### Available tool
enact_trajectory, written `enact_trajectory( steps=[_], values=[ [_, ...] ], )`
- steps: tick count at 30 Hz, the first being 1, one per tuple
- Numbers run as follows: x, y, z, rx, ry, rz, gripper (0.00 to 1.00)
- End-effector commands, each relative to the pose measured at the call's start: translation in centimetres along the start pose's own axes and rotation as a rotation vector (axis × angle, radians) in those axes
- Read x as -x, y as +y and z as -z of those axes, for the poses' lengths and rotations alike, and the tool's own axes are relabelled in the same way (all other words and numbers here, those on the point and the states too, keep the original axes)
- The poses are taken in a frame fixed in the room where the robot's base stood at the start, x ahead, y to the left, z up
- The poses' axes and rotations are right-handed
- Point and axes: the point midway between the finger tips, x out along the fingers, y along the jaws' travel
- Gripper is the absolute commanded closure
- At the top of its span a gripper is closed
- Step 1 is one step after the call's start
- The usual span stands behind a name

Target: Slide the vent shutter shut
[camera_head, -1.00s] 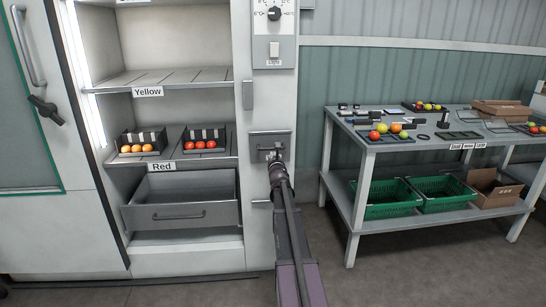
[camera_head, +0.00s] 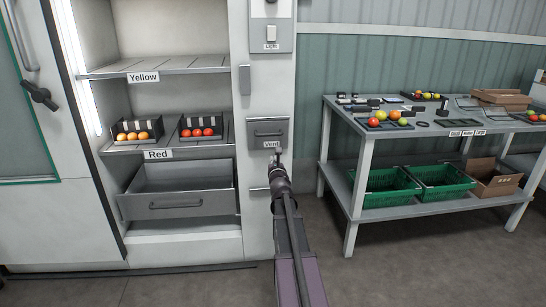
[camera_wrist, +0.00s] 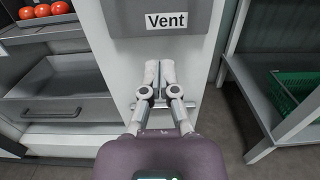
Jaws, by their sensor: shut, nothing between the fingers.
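The vent shutter (camera_head: 268,126) is a grey panel with a handle bar, set in the narrow white column right of the shelves. The "Vent" label (camera_head: 271,145) is on its lower part and shows large in the wrist view (camera_wrist: 166,21). My gripper (camera_head: 278,152) is just below the label, in front of the column. In the wrist view, my gripper (camera_wrist: 160,66) has its fingers side by side, shut and empty, below the panel's lower edge. I cannot tell whether the fingertips touch the column. The handle is outside the wrist view.
A small ledge (camera_head: 258,190) juts from the column lower down, behind my arm. An open drawer (camera_head: 178,205) is at left under shelves with tomatoes. A worktable (camera_head: 345,117) with green crates (camera_head: 384,201) stands at right. Floor between is clear.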

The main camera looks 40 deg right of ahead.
Motion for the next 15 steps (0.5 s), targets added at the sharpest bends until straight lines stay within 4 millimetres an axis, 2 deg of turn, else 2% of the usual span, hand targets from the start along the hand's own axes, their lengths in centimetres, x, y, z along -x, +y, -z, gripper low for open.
enact_trajectory(
  steps=[1,5,15],
  values=[
    [0.67,0.00,0.01,0.000,0.000,0.000,1.00],
    [1.26,-0.02,0.01,0.000,0.000,0.000,1.00],
    [1.35,-0.08,0.00,0.000,0.000,0.001,1.00]
  ],
)
